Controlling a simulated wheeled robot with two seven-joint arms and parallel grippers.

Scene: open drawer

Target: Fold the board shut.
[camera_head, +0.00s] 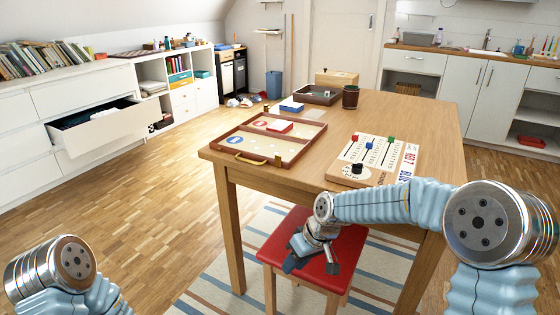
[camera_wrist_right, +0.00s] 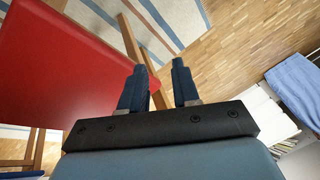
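The board (camera_head: 296,152) lies open and flat on the left part of the wooden table, with a brown frame, pale inside and a brass handle at its near edge. My right gripper (camera_head: 312,266) is low in front of the table, over the red stool, well apart from the board. In the right wrist view its two fingers (camera_wrist_right: 159,90) are apart with nothing between them. Only part of my left arm shows at the lower left; its gripper is out of view.
The red stool (camera_head: 335,244) stands under the table's front edge. A scoring board with pegs (camera_head: 375,160) lies right of the board. Behind are a blue and white box (camera_head: 291,104), a brown tray (camera_head: 318,95) and a dark cup (camera_head: 350,98). A drawer (camera_head: 100,125) stands open at left.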

